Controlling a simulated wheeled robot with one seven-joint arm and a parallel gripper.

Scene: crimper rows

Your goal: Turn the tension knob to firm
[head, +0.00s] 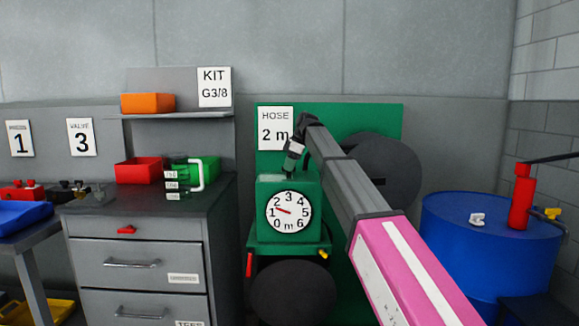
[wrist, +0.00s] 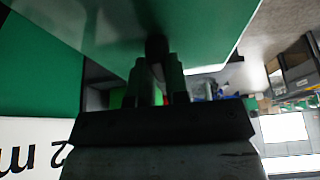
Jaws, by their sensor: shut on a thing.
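A green machine (head: 264,222) with a round white dial (head: 289,211) marked 0 to 6 m stands in the middle of the head view. The dial's red pointer lies between 1 and 2. My gripper (head: 289,165) reaches down to the top of this machine. In the wrist view my gripper (wrist: 157,66) has its two fingers closed around a small dark knob (wrist: 157,46) at the green surface. Fingers hide most of the knob. I see no firm mark or setting on it, and cannot tell how far it is turned.
A sign reading HOSE 2 m (head: 275,128) hangs behind the machine, with a dark grey reel (head: 392,170) at right. A grey drawer cabinet (head: 140,264) stands left, a blue drum (head: 462,245) right. A yellow-tipped lever (head: 323,254) sticks out below the dial.

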